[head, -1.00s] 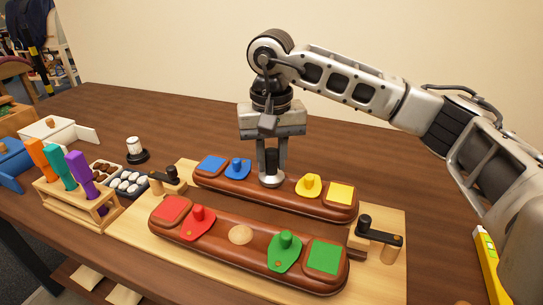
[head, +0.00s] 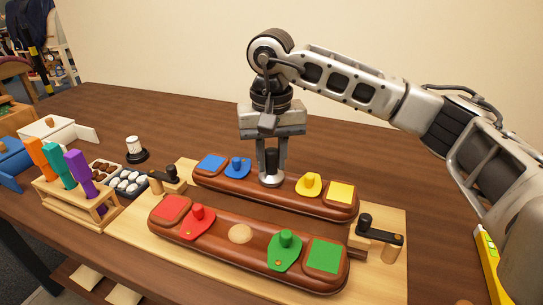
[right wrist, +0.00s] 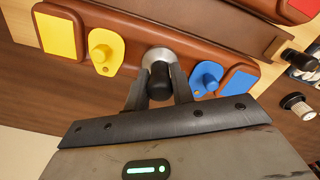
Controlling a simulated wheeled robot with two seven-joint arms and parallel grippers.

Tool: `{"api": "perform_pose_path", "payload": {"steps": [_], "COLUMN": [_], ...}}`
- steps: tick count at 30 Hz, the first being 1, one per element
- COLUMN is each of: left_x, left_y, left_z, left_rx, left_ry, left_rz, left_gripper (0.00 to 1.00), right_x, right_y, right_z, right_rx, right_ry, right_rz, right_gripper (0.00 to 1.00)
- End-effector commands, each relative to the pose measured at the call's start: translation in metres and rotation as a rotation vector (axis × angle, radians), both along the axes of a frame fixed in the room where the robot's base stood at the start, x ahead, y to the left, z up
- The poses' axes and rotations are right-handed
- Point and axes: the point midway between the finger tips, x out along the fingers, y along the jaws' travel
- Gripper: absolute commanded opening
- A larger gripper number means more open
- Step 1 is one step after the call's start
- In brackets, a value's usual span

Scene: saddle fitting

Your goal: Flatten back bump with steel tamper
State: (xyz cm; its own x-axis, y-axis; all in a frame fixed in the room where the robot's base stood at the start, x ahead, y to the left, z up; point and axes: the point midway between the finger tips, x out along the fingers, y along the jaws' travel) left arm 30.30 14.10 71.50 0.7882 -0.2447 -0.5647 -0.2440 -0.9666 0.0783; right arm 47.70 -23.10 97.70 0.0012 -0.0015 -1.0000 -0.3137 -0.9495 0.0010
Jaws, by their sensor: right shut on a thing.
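My right gripper (head: 271,160) points straight down and is shut on the black handle of the steel tamper (head: 271,179). The tamper's round steel foot stands upright on the middle of the back leather bar (head: 325,207), between the blue and yellow pieces. The right wrist view also shows the tamper (right wrist: 158,57) between the fingers, its foot against the leather. The back bump is not seen; the foot covers the middle of that bar. On the front bar (head: 190,238) a tan round bump (head: 240,234) shows at the middle. My left gripper is not in view.
Blue (head: 237,169) and yellow (head: 309,185) knobbed pieces flank the tamper closely. Black-handled clamps stand at the board's left (head: 168,180) and right (head: 376,240) ends. A wooden rack (head: 78,200) with colored handles, a compartment tray (head: 128,182) and a white-topped brush (head: 135,149) are at left.

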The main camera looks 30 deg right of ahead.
Motion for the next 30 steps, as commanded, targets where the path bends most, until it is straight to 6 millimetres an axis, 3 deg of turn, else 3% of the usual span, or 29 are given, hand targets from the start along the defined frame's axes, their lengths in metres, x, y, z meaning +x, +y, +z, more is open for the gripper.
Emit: {"api": "perform_pose_path", "payload": {"steps": [14,30], "left_x": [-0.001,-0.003], "left_y": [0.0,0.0], "left_z": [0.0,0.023], "left_rx": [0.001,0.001], "left_ry": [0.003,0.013], "left_rz": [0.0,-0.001], "left_gripper": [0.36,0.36], "right_x": [-0.001,0.0], "right_y": [0.0,0.0], "right_z": [0.001,0.039], "right_rx": [0.0,0.001], "right_ry": [0.003,0.0], "right_rz": [0.001,0.001], "right_gripper": [0.07,0.07]}}
